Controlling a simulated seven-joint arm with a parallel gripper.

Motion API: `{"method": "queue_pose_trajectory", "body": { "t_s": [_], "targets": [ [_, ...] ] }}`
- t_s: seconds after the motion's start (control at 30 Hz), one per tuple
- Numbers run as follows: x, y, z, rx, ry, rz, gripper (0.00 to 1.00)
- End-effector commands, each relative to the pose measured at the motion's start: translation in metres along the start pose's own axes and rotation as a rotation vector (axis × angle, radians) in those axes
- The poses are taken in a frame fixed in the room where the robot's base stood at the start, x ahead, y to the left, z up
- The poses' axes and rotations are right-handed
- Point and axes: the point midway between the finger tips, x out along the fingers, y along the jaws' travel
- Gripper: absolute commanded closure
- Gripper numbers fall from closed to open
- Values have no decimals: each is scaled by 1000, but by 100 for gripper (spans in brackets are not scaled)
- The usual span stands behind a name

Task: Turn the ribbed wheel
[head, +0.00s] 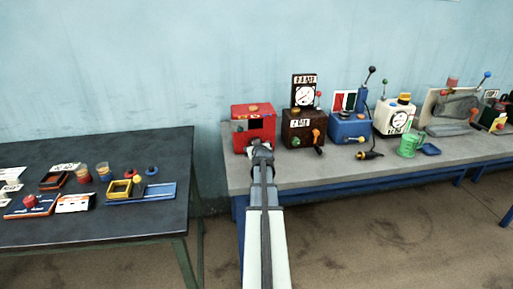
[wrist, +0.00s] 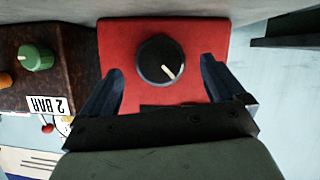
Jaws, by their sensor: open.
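A black round knob (wrist: 160,60) with a pale pointer line sits on a red box (wrist: 115,40); ribs on its edge are too small to make out. The red box (head: 240,111) stands at the left end of the grey bench in the head view. My gripper (wrist: 162,70) is open, with one fingertip on each side of the knob and a gap to it on both sides. In the head view my gripper (head: 262,145) is in front of the box's lower face and hides part of it. I cannot tell its exact distance from the knob.
A brown box (head: 302,137) with a "2 BAR" label and a green knob (wrist: 36,57) stands close beside the red box. Blue (head: 351,126) and white (head: 395,116) devices follow to the right. A dark table (head: 90,222) with small parts stands left, across a gap.

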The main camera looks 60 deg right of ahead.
Motion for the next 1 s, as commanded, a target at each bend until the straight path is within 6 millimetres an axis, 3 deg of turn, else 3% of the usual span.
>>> {"method": "queue_pose_trajectory", "body": {
  "t_s": [0.03,0.2,0.53,1.0],
  "targets": [
    [12,0,0,0,-1,-1,4],
    [28,0,0,0,-1,0,4],
    [31,0,0,0,0,0,4],
    [31,0,0,0,0,0,48]
  ]
}}
